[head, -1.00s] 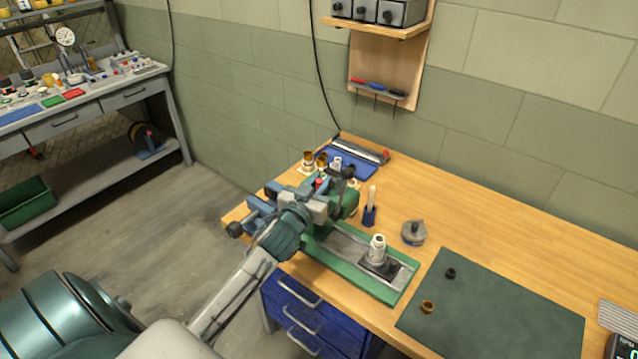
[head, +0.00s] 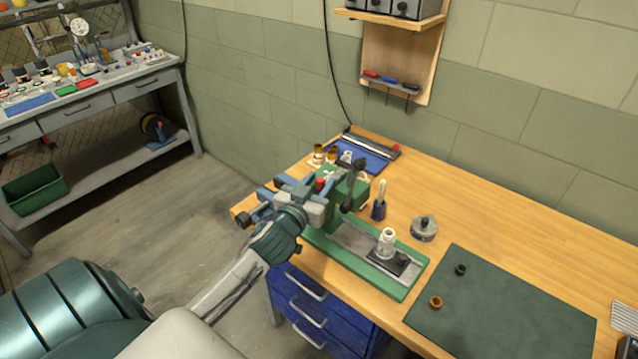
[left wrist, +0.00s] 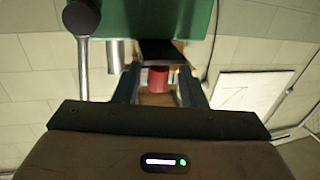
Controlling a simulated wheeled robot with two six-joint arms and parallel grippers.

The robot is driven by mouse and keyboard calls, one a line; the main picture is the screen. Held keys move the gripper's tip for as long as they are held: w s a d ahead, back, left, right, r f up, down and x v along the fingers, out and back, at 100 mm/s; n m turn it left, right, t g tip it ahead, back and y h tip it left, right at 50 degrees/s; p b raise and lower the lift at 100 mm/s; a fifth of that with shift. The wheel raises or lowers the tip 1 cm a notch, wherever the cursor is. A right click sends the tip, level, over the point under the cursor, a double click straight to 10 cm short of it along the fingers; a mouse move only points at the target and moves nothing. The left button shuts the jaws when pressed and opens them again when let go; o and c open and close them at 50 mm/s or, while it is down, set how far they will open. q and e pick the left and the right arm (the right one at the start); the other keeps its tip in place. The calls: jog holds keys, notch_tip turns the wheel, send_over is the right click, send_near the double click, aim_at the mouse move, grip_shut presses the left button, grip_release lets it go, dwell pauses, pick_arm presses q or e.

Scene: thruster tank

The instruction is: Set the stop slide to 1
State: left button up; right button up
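The green press (head: 347,187) stands on the wooden bench, with a dark lever at its top. A red knob (head: 320,184) shows at the press's near left side; I take it for the stop slide's knob. In the left wrist view the red knob (left wrist: 158,78) sits between the fingers of my left gripper (left wrist: 158,88), with visible gaps on both sides. My left gripper (head: 312,190) is open at the press's left side in the head view. No scale or number is readable. My right gripper is not in view.
A white bottle-like part (head: 388,241) stands on the press's base plate. A blue holder (head: 379,209) with a pale handle and a grey round part (head: 424,228) stand behind it. A green mat (head: 500,310) holds two small rings. The bench's back right is clear.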

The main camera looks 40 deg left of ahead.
pick_arm(q)
jog(key=shift+s+d+f+b, duration=0.1)
jog(key=shift+s+f+b, duration=0.05)
jog(key=shift+s+b, duration=0.15)
jog(key=s+d+b, duration=0.1)
jog(key=s+b, duration=0.3)
jog(key=s, duration=0.6)
jog(key=shift+d, duration=0.2)
